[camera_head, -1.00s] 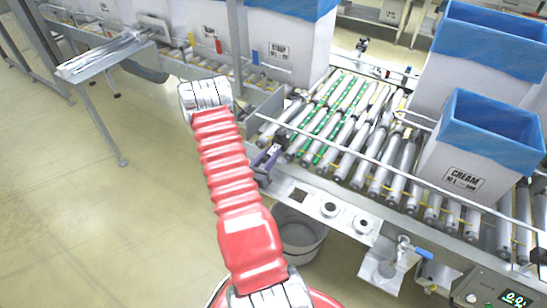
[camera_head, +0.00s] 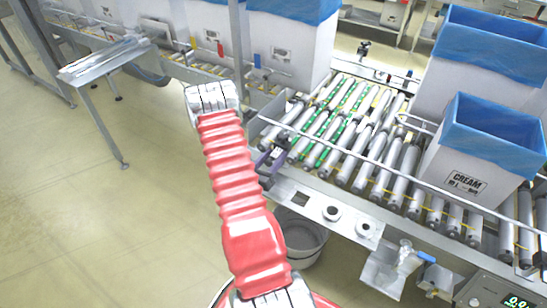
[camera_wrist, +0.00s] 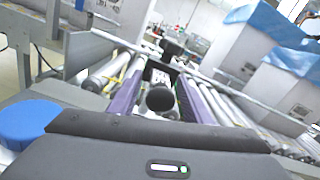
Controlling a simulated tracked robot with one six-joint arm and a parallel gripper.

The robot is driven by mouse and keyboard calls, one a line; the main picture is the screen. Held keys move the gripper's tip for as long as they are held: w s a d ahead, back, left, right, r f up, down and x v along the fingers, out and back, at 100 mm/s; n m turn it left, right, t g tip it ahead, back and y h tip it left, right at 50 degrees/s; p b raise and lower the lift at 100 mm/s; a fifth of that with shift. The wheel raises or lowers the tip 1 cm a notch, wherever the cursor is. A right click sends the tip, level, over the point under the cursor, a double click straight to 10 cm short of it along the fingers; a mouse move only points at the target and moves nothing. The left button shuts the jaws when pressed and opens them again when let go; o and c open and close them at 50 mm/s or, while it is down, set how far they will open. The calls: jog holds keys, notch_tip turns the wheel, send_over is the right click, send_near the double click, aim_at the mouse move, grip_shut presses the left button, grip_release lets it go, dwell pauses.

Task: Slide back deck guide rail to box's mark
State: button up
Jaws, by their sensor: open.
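A thin near guide rail (camera_head: 345,148) runs slantwise over the rollers; in the wrist view the rail (camera_wrist: 215,77) crosses ahead of my fingers. A farther rail (camera_head: 385,76) edges the roller deck's far side. I cannot tell which is the back one. The box (camera_head: 468,180) labelled CREAM, with a blue liner, stands on the rollers at right; no separate mark is legible. My gripper (camera_wrist: 158,105) is open, its purple fingers apart, with a round black knob (camera_wrist: 160,98) showing between them. Contact cannot be told. In the head view my arm mostly hides the gripper (camera_head: 272,163).
Green-marked rollers (camera_head: 325,125) lie left of the CREAM box. Lined boxes (camera_head: 290,45) stand on a back conveyor, and a larger one (camera_head: 475,60) stands behind the CREAM box. A grey bucket (camera_head: 302,238) sits below the deck.

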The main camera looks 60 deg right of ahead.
jog(key=w+a, duration=0.1)
jog(key=a, duration=1.2)
jog(key=shift+a, duration=0.4)
jog(key=s+a+r+m+g+y, duration=0.1)
jog(key=a+r+m+g+y, duration=0.25)
jog(key=r+m, duration=0.35)
jog(key=s+a+r+m+g+y, duration=0.25)
jog(key=a+r+m, duration=0.2)
jog(key=r, duration=0.45)
jog(key=w+a+r+m+t+y, duration=0.1)
jog(key=a+r+m+t+y, duration=0.2)
jog(key=a, duration=0.7)
jog(key=w+a+r+m+t+y, duration=0.1)
jog(key=a+r+t+y, duration=0.4)
jog(key=a, duration=0.5)
jog(key=w+a+r+m+t+y, duration=0.1)
jog(key=a+r+m+t+y, duration=0.3)
jog(key=a+r, duration=0.3)
jog(key=a, duration=0.3)
jog(key=shift+w+a+r+m+t, duration=0.15)
jog(key=shift+w+r+m+t, duration=0.1)
jog(key=shift+m+t, duration=0.15)
jog(key=shift+c, duration=0.2)
